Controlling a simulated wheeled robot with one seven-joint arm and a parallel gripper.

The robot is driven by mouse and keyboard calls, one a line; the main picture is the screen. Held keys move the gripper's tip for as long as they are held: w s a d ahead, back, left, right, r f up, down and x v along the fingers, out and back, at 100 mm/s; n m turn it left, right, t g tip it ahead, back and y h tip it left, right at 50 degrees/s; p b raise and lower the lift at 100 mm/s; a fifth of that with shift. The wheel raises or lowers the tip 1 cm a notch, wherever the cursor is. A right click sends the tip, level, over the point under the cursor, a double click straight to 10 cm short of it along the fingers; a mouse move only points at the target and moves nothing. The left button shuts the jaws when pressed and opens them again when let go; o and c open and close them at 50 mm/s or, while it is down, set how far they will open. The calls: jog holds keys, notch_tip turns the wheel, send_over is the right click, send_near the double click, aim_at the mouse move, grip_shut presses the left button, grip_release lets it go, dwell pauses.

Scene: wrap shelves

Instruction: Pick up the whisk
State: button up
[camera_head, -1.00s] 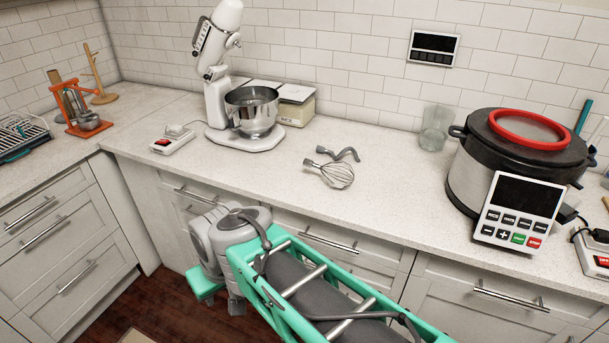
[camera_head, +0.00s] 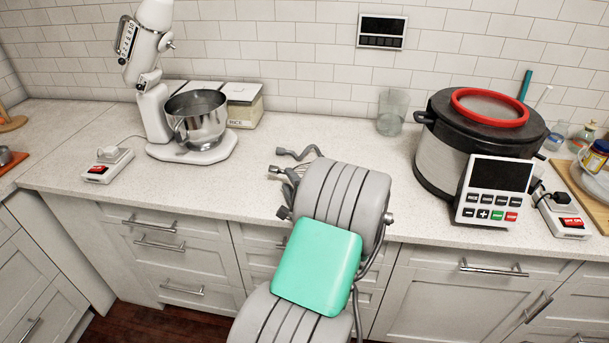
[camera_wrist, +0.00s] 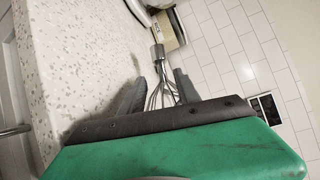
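The whisk (camera_wrist: 158,52) shows in the wrist view, its metal stem pointing away from me and its wire loops running back between the two dark fingers of my gripper (camera_wrist: 159,77). The fingers are apart, one on each side of the wires, with a gap that shows. In the head view only the stem end of the whisk (camera_head: 275,171) and a bit of wire show; my arm covers the rest.
A curved grey dough hook (camera_head: 300,154) lies just behind the whisk. A stand mixer with a steel bowl (camera_head: 197,120) stands left, a glass (camera_head: 391,112) behind and a large cooker (camera_head: 445,160) right. The counter (camera_head: 80,150) left of the whisk is mostly clear.

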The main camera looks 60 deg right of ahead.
aim_at(283, 172)
jog(key=x, duration=0.1)
jog(key=p+x, duration=0.1)
jog(key=x, duration=0.2)
jog(key=shift+w+d+r+p, duration=0.1)
jog(key=shift+w+r+p, duration=0.15)
jog(key=shift+p, duration=0.05)
jog(key=shift+w+d+f, duration=0.15)
jog(key=shift+w+d, duration=0.15)
jog(key=shift+w, duration=0.05)
jog(key=shift+c, duration=0.3)
grip_shut()
dwell(0.4)
